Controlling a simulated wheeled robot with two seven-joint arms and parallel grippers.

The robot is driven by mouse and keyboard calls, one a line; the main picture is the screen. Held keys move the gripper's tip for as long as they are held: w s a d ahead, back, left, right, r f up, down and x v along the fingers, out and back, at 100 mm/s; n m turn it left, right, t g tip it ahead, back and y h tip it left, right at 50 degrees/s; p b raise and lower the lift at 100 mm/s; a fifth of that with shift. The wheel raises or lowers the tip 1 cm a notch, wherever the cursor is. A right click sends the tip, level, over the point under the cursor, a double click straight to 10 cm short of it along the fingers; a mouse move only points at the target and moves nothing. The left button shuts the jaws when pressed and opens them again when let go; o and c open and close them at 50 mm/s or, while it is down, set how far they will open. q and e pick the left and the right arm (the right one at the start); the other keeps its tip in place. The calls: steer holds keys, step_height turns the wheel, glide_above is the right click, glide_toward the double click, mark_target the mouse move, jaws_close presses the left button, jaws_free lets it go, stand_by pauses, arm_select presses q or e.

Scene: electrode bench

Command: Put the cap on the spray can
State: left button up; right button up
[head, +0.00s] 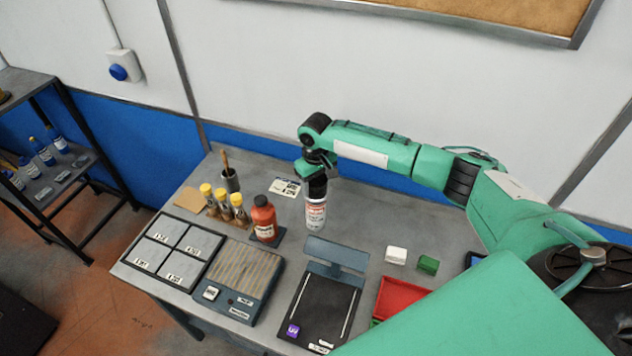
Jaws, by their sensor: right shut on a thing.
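The white spray can (315,214) with red print stands upright on the bench, behind the dark tray. My right gripper (317,183) points down directly over the can's top. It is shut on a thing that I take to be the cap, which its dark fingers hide. I cannot tell whether the cap touches the can, because the can's top is covered too. No loose cap shows elsewhere on the bench. My left gripper is not in view.
A red bottle (264,220) and several yellow-capped bottles (222,200) stand left of the can.

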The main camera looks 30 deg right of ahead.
steer(key=shift+p, duration=0.45)
stand_by(0.5)
stand_by(0.3)
steer(key=o, duration=1.4)
step_height(320, 180, up, 5)
steer(key=p, duration=0.5)
steer(key=shift+f, duration=0.15)
steer(key=shift+r+p, duration=0.45)
steer(key=shift+r, duration=0.65)
